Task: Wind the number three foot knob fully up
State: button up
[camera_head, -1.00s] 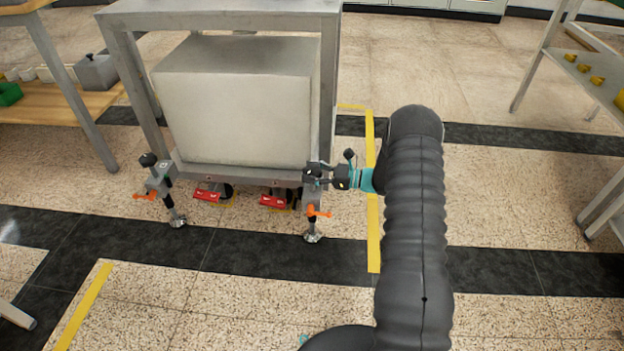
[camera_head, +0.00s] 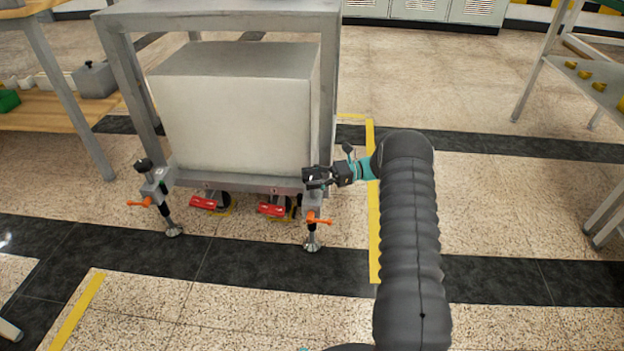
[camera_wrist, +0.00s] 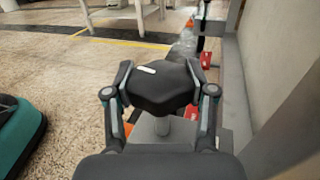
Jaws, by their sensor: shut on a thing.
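A black lobed foot knob (camera_wrist: 160,88) with a small white mark sits on a grey stem at the near corner of the cart. In the wrist view my gripper (camera_wrist: 160,95) has one finger on each side of the knob and is shut on it. In the head view my gripper (camera_head: 318,177) is at the top of the right front foot and hides most of the knob. Below it are an orange lever (camera_head: 318,219) and a metal foot pad (camera_head: 312,244) at the floor. I cannot read a foot number.
The grey cart frame (camera_head: 225,18) carries a large pale block (camera_head: 235,120). The left front foot has its own black knob (camera_head: 143,165) and orange lever (camera_head: 140,203). Red caster pedals (camera_head: 203,203) lie between the feet. The floor right of the cart is open.

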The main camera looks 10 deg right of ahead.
jog(key=o, duration=1.2)
jog(key=shift+a, duration=0.1)
jog(key=d, duration=1.2)
jog(key=shift+w+d, duration=0.1)
jog(key=shift+w, duration=0.05)
